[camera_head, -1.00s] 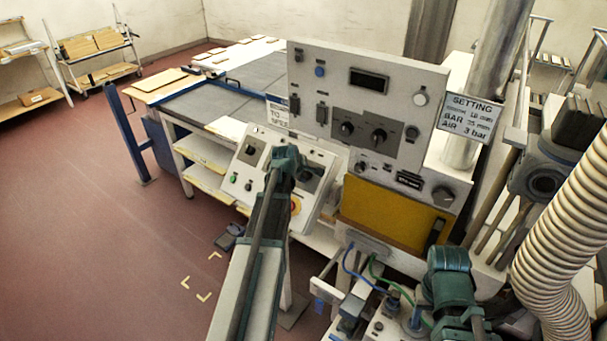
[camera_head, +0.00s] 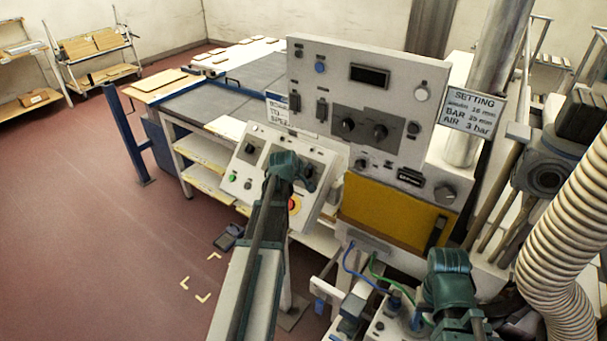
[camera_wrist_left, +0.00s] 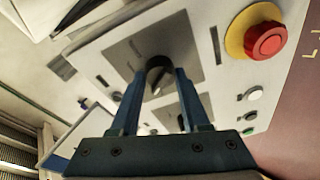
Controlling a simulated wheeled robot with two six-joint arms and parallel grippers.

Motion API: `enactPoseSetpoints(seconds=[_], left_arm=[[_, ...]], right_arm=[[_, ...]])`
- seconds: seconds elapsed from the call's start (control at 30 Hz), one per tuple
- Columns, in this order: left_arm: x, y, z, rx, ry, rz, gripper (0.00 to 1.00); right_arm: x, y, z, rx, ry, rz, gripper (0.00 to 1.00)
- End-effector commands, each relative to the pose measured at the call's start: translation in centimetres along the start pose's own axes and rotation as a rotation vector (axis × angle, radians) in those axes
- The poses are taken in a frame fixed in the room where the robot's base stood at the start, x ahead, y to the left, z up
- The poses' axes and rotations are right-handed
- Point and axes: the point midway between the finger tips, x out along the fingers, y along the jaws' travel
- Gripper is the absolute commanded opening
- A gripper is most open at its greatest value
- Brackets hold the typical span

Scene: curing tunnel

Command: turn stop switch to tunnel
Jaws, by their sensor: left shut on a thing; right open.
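The sloped grey control panel (camera_head: 238,187) stands left of the tall instrument panel. My left gripper (camera_head: 303,172) is over its upper right part and hides the switch there. In the left wrist view the two blue fingers (camera_wrist_left: 154,88) are shut on a black rotary switch (camera_wrist_left: 158,70) on a square grey plate. Its pointer is partly hidden between the fingers. A red emergency button (camera_wrist_left: 265,40) on a yellow ring sits to the right. My right gripper (camera_head: 447,268) is low at the right, apart from the panel; its fingertips are mostly hidden.
Another rotary switch (camera_head: 250,147) and a green button (camera_head: 232,177) sit on the panel's left side. The tall instrument panel (camera_head: 340,85) stands behind, with a yellow plate (camera_head: 385,210) below. A ribbed hose (camera_head: 560,240) fills the right side. The floor at left is clear.

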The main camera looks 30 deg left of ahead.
Motion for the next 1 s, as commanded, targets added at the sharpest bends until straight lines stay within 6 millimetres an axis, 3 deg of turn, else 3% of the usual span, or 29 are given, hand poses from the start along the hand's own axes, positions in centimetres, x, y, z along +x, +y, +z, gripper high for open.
enactPoseSetpoints(seconds=[1.0], left_arm=[[0.0, -0.3, 0.1, 0.873, 0.050, 0.167, 0.00]], right_arm=[[2.5, -0.2, -0.1, 0.001, 0.000, 0.000, 0.50]])
